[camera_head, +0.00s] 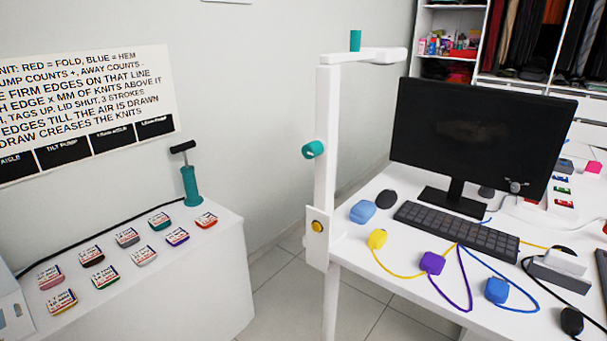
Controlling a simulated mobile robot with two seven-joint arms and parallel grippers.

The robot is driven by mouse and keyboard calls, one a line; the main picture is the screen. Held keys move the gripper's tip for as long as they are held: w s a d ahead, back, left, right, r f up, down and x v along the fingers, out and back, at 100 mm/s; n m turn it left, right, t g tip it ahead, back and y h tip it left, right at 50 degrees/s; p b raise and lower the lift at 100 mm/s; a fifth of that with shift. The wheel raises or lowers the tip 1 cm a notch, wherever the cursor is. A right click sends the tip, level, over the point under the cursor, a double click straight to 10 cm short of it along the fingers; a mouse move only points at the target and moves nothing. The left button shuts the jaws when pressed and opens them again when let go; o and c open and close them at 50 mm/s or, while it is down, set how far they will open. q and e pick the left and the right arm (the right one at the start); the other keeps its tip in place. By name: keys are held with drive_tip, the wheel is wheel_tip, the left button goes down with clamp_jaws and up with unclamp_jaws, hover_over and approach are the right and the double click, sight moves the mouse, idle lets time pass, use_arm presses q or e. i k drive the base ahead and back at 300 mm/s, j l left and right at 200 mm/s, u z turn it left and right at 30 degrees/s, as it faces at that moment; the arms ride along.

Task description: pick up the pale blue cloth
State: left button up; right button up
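A small pale blue block-like bundle (362,212) lies on the white desk (352,252), near its left edge. It looks like the folded pale blue cloth, but it is too small to be certain of the material. It sits just left of a black mouse-like object (386,199) and behind a yellow tag-like piece (377,239). Neither of my grippers shows in the head view.
A white post (326,150) with teal knobs stands at the desk's left edge. A keyboard (458,230), monitor (480,135) and several corded pieces crowd the desk. A white cabinet (190,290) at left holds labelled packets and a teal pump (190,185).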

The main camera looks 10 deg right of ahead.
sight(362, 212)
drive_tip(key=i+j+z, duration=0.2)
drive_tip(key=i+z, duration=0.25)
drive_tip(key=i+j+z, duration=0.2)
drive_tip(key=z, duration=0.2)
drive_tip(key=i+j+z, duration=0.25)
drive_tip(key=j+z, duration=0.2)
